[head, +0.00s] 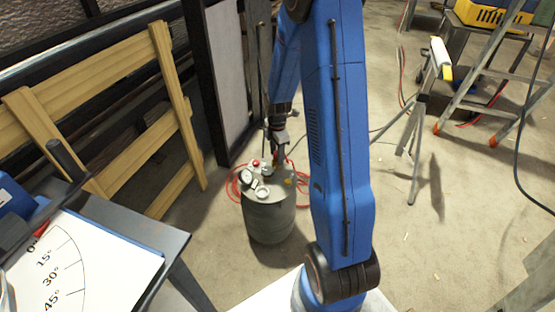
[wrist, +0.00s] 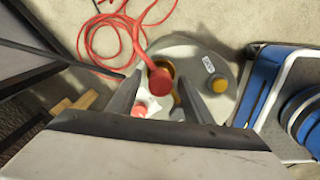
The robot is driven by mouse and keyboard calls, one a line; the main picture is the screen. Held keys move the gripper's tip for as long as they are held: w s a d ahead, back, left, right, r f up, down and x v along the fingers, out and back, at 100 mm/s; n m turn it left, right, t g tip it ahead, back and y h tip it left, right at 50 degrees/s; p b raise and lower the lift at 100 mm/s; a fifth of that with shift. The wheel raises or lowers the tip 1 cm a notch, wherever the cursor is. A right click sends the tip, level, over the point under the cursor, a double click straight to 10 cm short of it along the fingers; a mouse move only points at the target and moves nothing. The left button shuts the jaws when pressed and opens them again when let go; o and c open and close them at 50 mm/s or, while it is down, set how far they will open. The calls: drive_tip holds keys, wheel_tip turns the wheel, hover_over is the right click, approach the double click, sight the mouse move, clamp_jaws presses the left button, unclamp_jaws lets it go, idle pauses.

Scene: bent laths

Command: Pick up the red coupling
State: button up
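The red coupling (wrist: 160,82) shows in the wrist view as a round red end on a red hose (wrist: 115,22). It lies over the top of a grey tank (head: 268,218), beside a brass-coloured fitting. My gripper (wrist: 162,76) is open, with one finger on either side of the coupling and a visible gap at the right finger. Whether the left finger touches it, I cannot tell. In the head view my gripper (head: 278,158) points down at the tank top, and I cannot make out the coupling clearly there.
The tank top also carries a red knob (head: 256,163), a dial gauge (head: 245,176) and a yellow cap (wrist: 219,83). Red hose loops lie on the floor behind. A wooden rack (head: 110,150) and a table with an angle chart (head: 75,265) stand left.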

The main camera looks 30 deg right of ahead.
drive_tip(key=c, duration=1)
